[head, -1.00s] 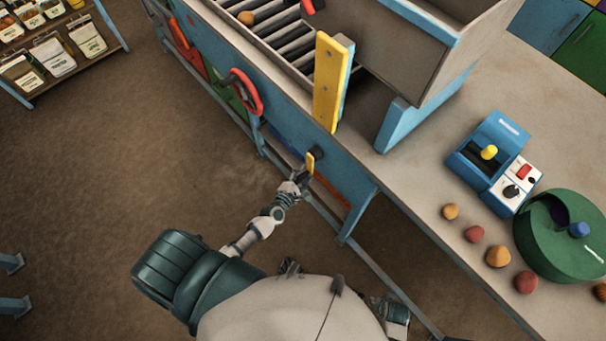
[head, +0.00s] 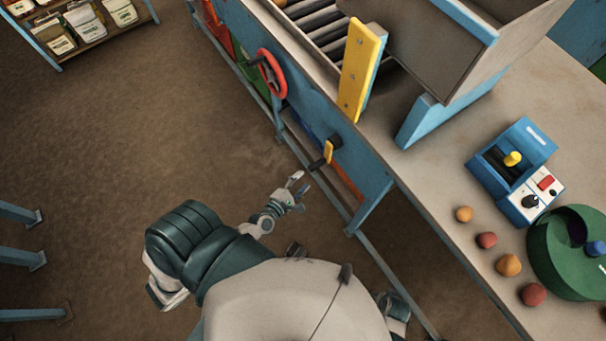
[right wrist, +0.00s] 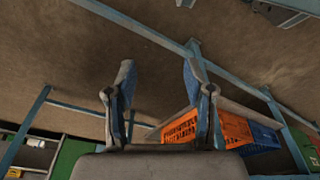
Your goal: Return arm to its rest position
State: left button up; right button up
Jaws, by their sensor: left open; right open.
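My left gripper (head: 299,184) is open and empty in the head view, low over the brown floor beside the machine's blue side. A small crank with a yellow arm (head: 328,152) and a dark grip sits on that side, just above and to the right of the gripper. A gap shows between the fingers and the crank. My right gripper (right wrist: 160,78) shows in the right wrist view with its two fingers apart and nothing between them. I cannot make out the right gripper in the head view.
A red handwheel (head: 272,74) juts from the machine's side. A yellow post (head: 360,68) stands at the bench edge. On the bench are a blue control box (head: 513,165), a green round bin (head: 565,263) and several round lumps. Orange (right wrist: 180,128) and blue crates show in the right wrist view.

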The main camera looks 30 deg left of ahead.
dwell(0.3)
pick_arm(q)
jog(key=s+d+f+m+g+h+p, duration=0.1)
jog(key=s+d+f+m+g, duration=0.2)
jog(key=f+m, duration=0.25)
jog(key=s+d+f+m+g+h+p, duration=0.1)
jog(key=s+d+f+m+g+h, duration=0.15)
jog(key=f+m, duration=0.35)
jog(key=s+a+f+m+g+y, duration=0.1)
jog(key=s+f+m+g+y, duration=0.1)
jog(key=s+f+m+g, duration=0.2)
jog(key=s+a+f+m+g+y+p, duration=0.1)
jog(key=s+f+m+g, duration=0.3)
jog(key=s+m, duration=0.6)
jog(key=shift+s+a+f+m+y, duration=0.2)
jog(key=shift+f+m+y, duration=0.35)
jog(key=shift+f+y, duration=0.15)
pick_arm(e)
jog(key=s+f, duration=0.3)
jog(key=f, duration=0.4)
jog(key=shift+s+d, duration=0.35)
